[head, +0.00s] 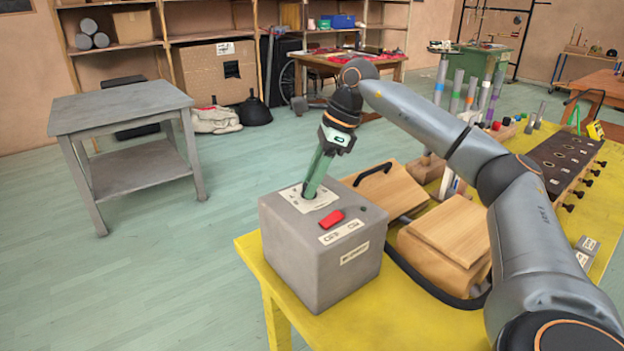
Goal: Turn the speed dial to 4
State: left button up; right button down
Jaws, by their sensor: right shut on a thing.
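A grey control box (318,250) stands on the near left corner of the yellow table. On its top is a white dial plate (296,197), and in front of that a red switch (331,219) beside a white label. My left gripper does not show.
Several upright tubes (470,95) and a dark panel with knobs (560,160) stand farther back. A grey side table (120,105) stands on the floor at left.

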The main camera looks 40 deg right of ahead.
jog(key=m+p, duration=0.1)
jog(key=m, duration=0.2)
jog(key=shift+s+t+h, duration=0.1)
jog(key=shift+t+h, duration=0.3)
jog(key=m+h+p, duration=0.1)
jog(key=m, duration=0.2)
jog(key=shift+a+t, duration=0.15)
jog(key=shift+t, duration=0.25)
jog(key=shift+m+h, duration=0.3)
jog(key=shift+m, duration=0.5)
jog(key=c, duration=0.5)
grip_release()
